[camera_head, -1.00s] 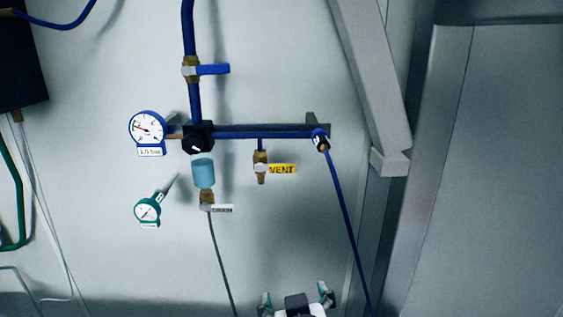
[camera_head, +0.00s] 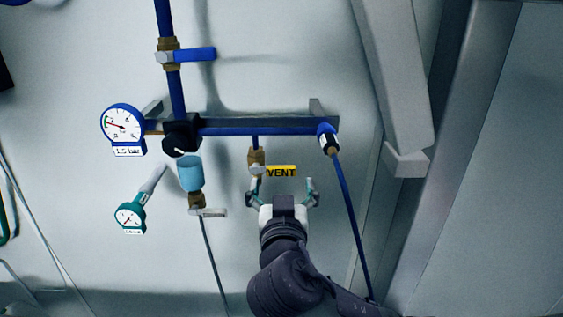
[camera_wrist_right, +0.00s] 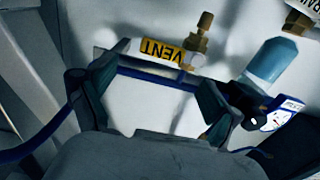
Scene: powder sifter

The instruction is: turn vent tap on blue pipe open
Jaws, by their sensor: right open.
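The vent tap (camera_head: 257,159) is a small brass valve hanging on a short stub under the horizontal blue pipe (camera_head: 262,131). Its yellow lever (camera_head: 281,171), marked VENT, points right, across the stub. My right gripper (camera_head: 283,188) is open and empty just below the lever, with a finger to either side; its left finger is close to the tap's lower end. In the right wrist view the lever (camera_wrist_right: 163,51) appears beyond the open fingers of the gripper (camera_wrist_right: 160,92), and the brass tap (camera_wrist_right: 201,38) is up to the right. I cannot tell whether anything touches. My left gripper is out of view.
A blue-handled valve (camera_head: 194,54) sits on the vertical pipe. A blue gauge (camera_head: 123,125), a black regulator knob (camera_head: 181,137) and a teal gauge (camera_head: 130,217) are left of the tap. A blue hose (camera_head: 350,215) hangs to the right, near a grey beam (camera_head: 395,80).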

